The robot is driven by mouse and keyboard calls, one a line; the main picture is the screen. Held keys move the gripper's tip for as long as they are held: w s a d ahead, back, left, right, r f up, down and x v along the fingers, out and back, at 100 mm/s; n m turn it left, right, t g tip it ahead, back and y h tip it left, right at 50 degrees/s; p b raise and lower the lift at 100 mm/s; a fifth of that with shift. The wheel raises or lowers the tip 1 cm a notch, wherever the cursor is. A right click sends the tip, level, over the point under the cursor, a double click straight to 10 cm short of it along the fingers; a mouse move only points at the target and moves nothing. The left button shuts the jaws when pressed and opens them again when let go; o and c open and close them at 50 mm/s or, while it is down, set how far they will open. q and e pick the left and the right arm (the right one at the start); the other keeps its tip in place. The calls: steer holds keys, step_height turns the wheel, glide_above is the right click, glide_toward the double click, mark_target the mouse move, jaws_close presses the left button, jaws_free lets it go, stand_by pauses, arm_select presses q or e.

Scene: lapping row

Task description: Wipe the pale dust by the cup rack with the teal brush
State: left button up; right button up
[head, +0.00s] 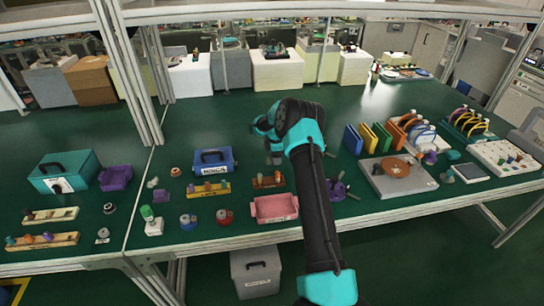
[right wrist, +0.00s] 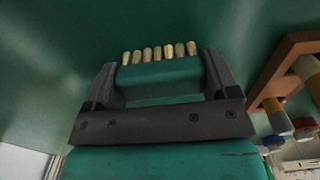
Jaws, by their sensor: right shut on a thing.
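My right gripper (head: 274,152) is over the middle of the green bench, partly hidden by my own arm in the head view. In the right wrist view it is shut on the teal brush (right wrist: 160,76), whose pale bristle tufts point away from the wrist. I cannot tell whether the bristles touch the bench. A brown wooden rack (head: 268,182) with small coloured pieces, perhaps the cup rack, stands just below the gripper in the head view. A wooden rack also shows at the right of the right wrist view (right wrist: 285,70). I cannot make out the pale dust. My left gripper is not seen.
A blue case (head: 213,161) and a pink tray (head: 274,208) are near the gripper. Coloured folders (head: 368,138) and a grey plate with an orange disc (head: 398,178) stand to the right. The bench behind the gripper is mostly clear. Metal shelf posts rise at the left.

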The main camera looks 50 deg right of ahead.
mark_target(253, 164)
steer(key=shift+s+a, duration=0.3)
steer(key=shift+a, duration=0.35)
steer(key=shift+w+a, duration=1)
steer(key=shift+a, duration=0.35)
steer(key=shift+w+a, duration=1)
steer(key=shift+a, duration=0.3)
steer(key=shift+w+a, duration=1)
steer(key=shift+a, duration=0.35)
steer(key=shift+s+d, duration=1)
steer(key=shift+d, duration=0.35)
steer(key=shift+s+d, duration=1)
steer(key=shift+d, duration=0.35)
steer(key=shift+s+d, duration=1)
steer(key=shift+d, duration=0.35)
steer(key=shift+s+d+r, duration=0.1)
steer(key=shift+s+d, duration=0.05)
steer(key=shift+d, duration=0.05)
steer(key=shift+r, duration=4)
steer(key=shift+a, duration=0.1)
